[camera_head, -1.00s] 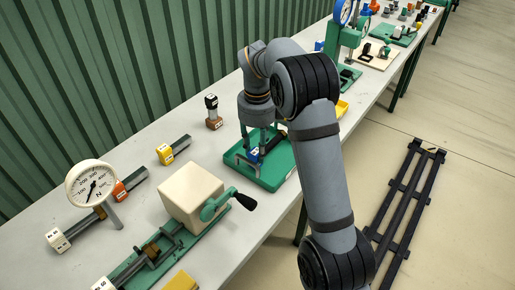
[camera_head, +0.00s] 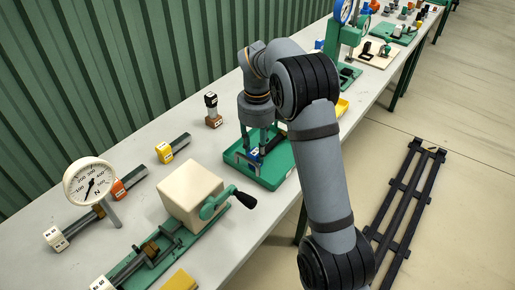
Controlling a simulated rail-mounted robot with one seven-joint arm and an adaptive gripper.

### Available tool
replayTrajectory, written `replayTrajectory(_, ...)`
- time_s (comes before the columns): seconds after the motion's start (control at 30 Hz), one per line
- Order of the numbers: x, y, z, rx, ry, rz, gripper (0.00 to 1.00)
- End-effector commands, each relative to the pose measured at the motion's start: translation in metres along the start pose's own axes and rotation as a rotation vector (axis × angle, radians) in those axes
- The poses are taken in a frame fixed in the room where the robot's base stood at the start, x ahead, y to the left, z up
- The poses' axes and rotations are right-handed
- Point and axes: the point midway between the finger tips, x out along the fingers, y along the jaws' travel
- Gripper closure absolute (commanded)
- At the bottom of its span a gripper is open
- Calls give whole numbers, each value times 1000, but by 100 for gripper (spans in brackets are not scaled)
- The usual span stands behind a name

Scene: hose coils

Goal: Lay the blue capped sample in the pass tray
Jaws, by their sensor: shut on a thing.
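The green pass tray (camera_head: 270,178) lies on the grey bench near the middle of the view. My gripper (camera_head: 253,152) points down over the tray and is shut on the blue capped sample (camera_head: 254,155). The sample is at or just above the tray floor, inside the tray's outline; I cannot tell whether it touches. My gripper and arm hide part of the tray's far right side.
A dial gauge (camera_head: 90,183) and a cream block with a crank (camera_head: 192,193) stand nearer. Green gauge stand (camera_head: 336,48) behind.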

Motion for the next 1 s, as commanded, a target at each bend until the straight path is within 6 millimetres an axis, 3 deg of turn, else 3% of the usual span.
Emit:
replayTrajectory(0.47, 2, 0, 0, 0, -1, -1, 100)
replayTrajectory(0.5, 2, 0, 0, 0, -1, -1, 67)
replayTrajectory(0.87, 3, 0, 0, 0, 0, -1, 45)
replayTrajectory(1.0, 3, 0, 0, 0, 0, 0, 44)
